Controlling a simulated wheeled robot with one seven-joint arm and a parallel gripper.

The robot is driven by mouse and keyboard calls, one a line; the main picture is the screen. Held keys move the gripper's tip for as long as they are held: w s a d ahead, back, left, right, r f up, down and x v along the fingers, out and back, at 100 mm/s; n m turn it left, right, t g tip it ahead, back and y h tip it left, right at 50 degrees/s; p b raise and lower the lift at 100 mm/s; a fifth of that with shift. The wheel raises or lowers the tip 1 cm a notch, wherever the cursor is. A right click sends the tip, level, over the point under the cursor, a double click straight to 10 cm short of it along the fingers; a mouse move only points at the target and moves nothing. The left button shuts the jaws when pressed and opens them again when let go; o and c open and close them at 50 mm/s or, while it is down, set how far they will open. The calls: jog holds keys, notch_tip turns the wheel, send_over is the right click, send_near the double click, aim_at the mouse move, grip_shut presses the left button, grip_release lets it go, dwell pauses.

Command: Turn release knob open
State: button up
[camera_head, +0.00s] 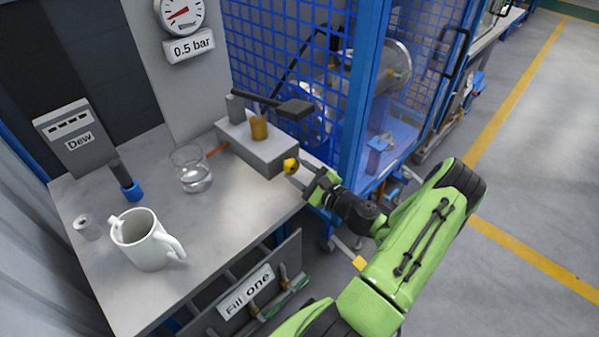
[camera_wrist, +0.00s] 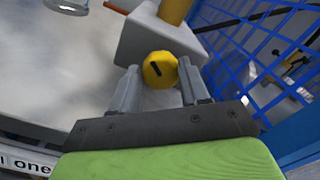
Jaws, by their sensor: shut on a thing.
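The yellow release knob (camera_head: 291,166) is on the front end of a grey block (camera_head: 262,150) on the bench. In the wrist view the knob (camera_wrist: 160,69) is a round yellow face with a short dark slanted mark. My gripper (camera_head: 305,176) reaches it from the right. In the wrist view my gripper's two fingers (camera_wrist: 160,82) stand on either side of the knob and are shut on it. The knob's far side is hidden.
On the bench (camera_head: 215,235) are a white mug (camera_head: 147,240), a glass (camera_head: 191,170), a small metal cylinder (camera_head: 88,228) and a "Dew" meter (camera_head: 76,138). A gauge (camera_head: 182,14) hangs above. A blue mesh cage (camera_head: 275,60) stands close behind the block.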

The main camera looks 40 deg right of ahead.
dwell(0.3)
jog(key=o, duration=1.1)
jog(key=shift+c, duration=0.2)
